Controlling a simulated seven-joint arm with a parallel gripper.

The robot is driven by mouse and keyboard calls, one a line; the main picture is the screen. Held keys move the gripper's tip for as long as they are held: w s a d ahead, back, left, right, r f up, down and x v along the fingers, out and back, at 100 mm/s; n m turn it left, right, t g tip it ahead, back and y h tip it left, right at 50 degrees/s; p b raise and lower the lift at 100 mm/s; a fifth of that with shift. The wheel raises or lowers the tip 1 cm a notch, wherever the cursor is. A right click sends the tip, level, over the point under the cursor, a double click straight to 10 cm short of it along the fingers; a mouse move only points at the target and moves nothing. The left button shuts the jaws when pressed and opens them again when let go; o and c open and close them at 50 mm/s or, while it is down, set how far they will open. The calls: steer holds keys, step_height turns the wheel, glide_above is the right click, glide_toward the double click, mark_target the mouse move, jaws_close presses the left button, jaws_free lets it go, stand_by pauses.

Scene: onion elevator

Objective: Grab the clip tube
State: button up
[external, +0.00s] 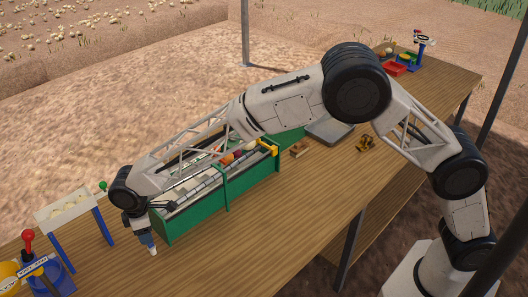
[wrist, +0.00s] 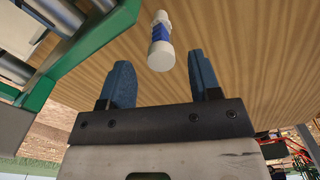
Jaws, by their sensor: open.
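The clip tube (wrist: 161,42) is a small white cylinder with a blue band. In the wrist view it is just beyond the gap between my fingertips, over the wooden table. My gripper (wrist: 159,76) is open, with its two blue fingers apart and nothing held between them. In the external view my gripper (external: 142,232) points down at the table's near left part, beside the green frame's end. A small white piece below it looks like the tube (external: 152,250), partly hidden by the gripper.
A green-framed roller elevator (external: 228,188) with onions on it stands right beside my gripper. A white tray on blue legs (external: 68,208) and a blue holder with a red knob (external: 50,275) are to the left.

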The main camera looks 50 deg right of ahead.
steer(key=shift+f, duration=0.15)
steer(key=shift+s+f, duration=0.1)
steer(key=shift+f, duration=2.35)
steer(key=c, duration=1)
steer(key=shift+r, duration=5)
